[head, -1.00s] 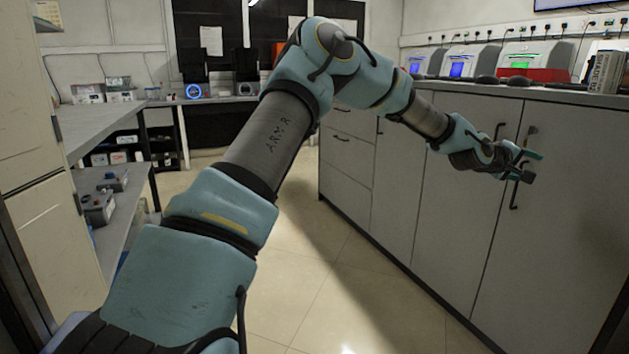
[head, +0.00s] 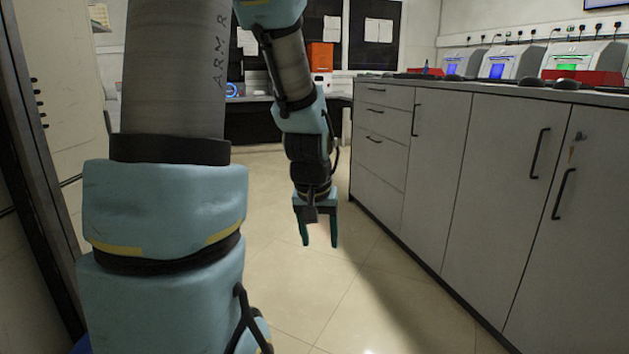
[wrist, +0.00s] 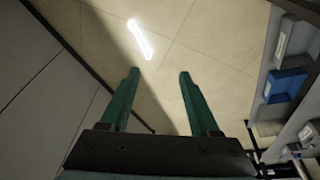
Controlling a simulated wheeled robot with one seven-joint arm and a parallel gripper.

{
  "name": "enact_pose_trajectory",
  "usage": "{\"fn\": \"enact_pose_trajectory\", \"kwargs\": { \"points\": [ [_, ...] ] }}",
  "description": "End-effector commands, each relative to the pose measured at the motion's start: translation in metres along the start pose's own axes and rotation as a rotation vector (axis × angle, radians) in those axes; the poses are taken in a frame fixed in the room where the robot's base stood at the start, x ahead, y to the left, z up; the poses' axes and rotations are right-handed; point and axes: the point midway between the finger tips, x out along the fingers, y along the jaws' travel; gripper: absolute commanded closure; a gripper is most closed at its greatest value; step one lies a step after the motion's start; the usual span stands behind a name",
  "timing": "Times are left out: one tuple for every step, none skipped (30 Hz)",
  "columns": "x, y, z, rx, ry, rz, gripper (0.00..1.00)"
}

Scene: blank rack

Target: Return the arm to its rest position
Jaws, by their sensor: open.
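My gripper (head: 319,240) hangs pointing down in the head view, above the floor and left of the grey cabinets. Its two green fingers are apart with nothing between them. In the wrist view my gripper (wrist: 157,75) also shows open and empty, with tiled floor beyond the fingertips. My arm rises on the left of the head view and bends over at the top, where its upper part is cut off by the picture edge.
Grey cabinets (head: 437,180) line the right side, with machines (head: 497,64) on the counter. A shelf with a blue bin (wrist: 286,86) is at the right of the wrist view. Tiled floor (head: 350,300) is clear between.

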Motion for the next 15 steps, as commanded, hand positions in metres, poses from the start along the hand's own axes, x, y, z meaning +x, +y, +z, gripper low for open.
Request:
{"fn": "enact_pose_trajectory", "kwargs": {
  "points": [
    [-0.006, -0.017, 0.017, -0.017, -0.025, -0.019, 0.38],
    [-0.009, -0.026, 0.028, -0.025, -0.041, -0.028, 0.38],
    [-0.013, -0.036, 0.041, -0.035, -0.063, -0.037, 0.38],
    [-0.016, -0.043, 0.051, -0.043, -0.077, -0.043, 0.38],
    [-0.018, -0.049, 0.061, -0.052, -0.094, -0.048, 0.38],
    [-0.022, -0.057, 0.074, -0.064, -0.114, -0.052, 0.38],
    [-0.025, -0.062, 0.084, -0.072, -0.129, -0.055, 0.38],
    [-0.029, -0.066, 0.092, -0.079, -0.142, -0.056, 0.38],
    [-0.043, -0.062, 0.083, -0.071, -0.137, -0.055, 0.38],
    [-0.049, -0.062, 0.081, -0.070, -0.137, -0.054, 0.38],
    [-0.054, -0.062, 0.079, -0.070, -0.137, -0.054, 0.38],
    [-0.061, -0.061, 0.077, -0.070, -0.137, -0.054, 0.38],
    [-0.067, -0.061, 0.075, -0.070, -0.137, -0.054, 0.38],
    [-0.073, -0.061, 0.073, -0.070, -0.137, -0.054, 0.38],
    [-0.081, -0.060, 0.071, -0.070, -0.136, -0.054, 0.38]
  ]
}}
